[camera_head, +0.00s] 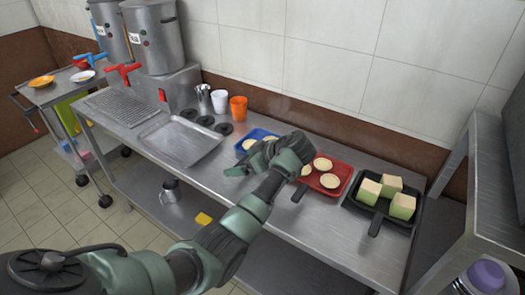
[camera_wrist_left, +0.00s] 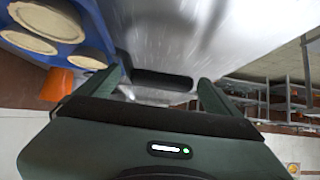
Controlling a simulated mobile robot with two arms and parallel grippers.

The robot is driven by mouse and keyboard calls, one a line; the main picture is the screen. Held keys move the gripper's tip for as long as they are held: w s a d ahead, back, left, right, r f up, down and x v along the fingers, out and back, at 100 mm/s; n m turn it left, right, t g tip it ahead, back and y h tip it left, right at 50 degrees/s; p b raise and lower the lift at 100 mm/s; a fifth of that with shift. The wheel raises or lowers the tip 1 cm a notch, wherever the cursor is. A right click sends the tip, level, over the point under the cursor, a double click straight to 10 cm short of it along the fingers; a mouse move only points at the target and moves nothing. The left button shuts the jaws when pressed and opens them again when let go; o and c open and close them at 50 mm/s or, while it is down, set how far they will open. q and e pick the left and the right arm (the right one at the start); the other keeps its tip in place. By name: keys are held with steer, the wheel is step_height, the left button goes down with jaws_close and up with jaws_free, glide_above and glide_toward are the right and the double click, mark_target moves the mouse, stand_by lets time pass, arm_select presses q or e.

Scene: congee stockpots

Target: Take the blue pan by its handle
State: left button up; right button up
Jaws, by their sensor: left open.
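The blue pan (camera_head: 256,133) lies on the steel counter, partly covered by my left arm in the head view. It holds pale round pieces. In the left wrist view the blue pan (camera_wrist_left: 85,38) fills the upper left, and its dark handle (camera_wrist_left: 160,79) shows between my fingers. My left gripper (camera_head: 238,170) is open over the counter at the pan's near side; its fingertips (camera_wrist_left: 158,85) stand apart on either side of the handle. No contact is visible. The handle is hidden in the head view. My right gripper is out of view.
A red pan (camera_head: 343,170) with pale rounds and a black pan (camera_head: 378,213) with green-white blocks lie to the right. A steel tray (camera_head: 180,140), orange cup (camera_head: 238,108) and white cup (camera_head: 219,100) stand left and behind. Counter in front is clear.

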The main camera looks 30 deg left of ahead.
arm_select(q)
steer(key=shift+s, duration=0.1)
steer(key=c, duration=2)
